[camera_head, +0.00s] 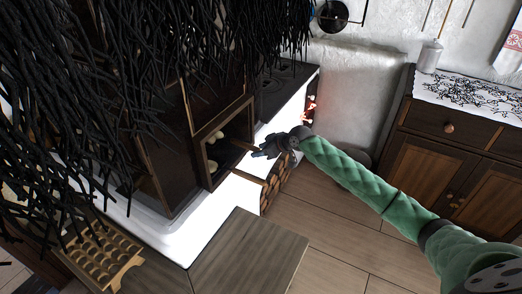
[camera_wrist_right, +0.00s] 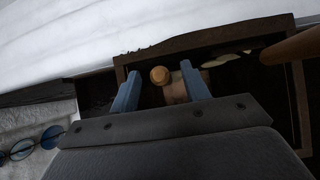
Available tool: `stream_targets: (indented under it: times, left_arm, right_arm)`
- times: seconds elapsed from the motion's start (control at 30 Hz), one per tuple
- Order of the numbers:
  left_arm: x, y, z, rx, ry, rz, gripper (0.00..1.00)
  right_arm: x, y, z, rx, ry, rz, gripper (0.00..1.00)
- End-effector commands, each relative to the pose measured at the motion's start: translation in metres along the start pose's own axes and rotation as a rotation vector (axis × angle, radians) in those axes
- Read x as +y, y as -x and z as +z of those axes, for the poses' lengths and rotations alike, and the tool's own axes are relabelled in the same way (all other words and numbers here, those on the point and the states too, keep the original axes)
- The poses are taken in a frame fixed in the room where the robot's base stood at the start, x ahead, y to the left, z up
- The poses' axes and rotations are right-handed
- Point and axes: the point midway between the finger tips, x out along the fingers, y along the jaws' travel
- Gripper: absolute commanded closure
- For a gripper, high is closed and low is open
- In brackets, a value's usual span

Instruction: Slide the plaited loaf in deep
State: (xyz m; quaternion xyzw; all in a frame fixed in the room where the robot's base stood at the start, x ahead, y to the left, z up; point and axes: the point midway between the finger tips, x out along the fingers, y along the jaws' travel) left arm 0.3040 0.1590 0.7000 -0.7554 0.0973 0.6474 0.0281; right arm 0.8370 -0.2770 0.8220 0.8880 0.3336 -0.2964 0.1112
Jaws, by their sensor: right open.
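My right gripper (camera_head: 262,152) reaches from the right to just outside a dark, wood-framed opening (camera_head: 205,140) in the stove. In the right wrist view its two blue fingers (camera_wrist_right: 160,92) are apart, pointing at the opening. A round brown knob-like thing (camera_wrist_right: 159,75) and a tan piece show between or beyond them; I cannot tell if they touch. A pale lumpy thing, perhaps the plaited loaf (camera_head: 214,135), lies inside the opening. A pale shape (camera_wrist_right: 228,60) also shows at the opening's far side in the wrist view; its plait cannot be made out. My left gripper is not in view.
Black strands hide much of the head view's upper left. A white stove ledge (camera_head: 190,245) runs below the opening. Stacked firewood (camera_head: 275,183) sits under my right gripper. A grey-brown wooden surface (camera_head: 245,255) stands in front. A dark sideboard (camera_head: 440,150) is at right.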

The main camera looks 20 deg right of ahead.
Motion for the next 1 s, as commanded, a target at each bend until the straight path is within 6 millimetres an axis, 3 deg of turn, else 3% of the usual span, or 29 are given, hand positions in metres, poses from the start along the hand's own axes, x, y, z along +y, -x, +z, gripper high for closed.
stream_targets:
  times: [0.2,0.5,0.77,1.0]
  left_arm:
    - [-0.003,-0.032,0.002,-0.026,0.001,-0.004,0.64]
    - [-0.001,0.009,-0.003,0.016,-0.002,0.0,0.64]
    - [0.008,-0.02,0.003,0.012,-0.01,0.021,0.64]
    - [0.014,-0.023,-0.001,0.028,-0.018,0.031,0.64]
  right_arm:
    - [0.001,0.007,0.001,0.0,0.001,0.001,0.53]
    - [0.001,0.037,0.001,0.0,0.002,0.001,0.53]
    - [0.001,0.067,0.001,0.001,0.001,0.001,0.53]
    - [0.0,0.078,0.0,0.0,0.0,0.0,0.53]
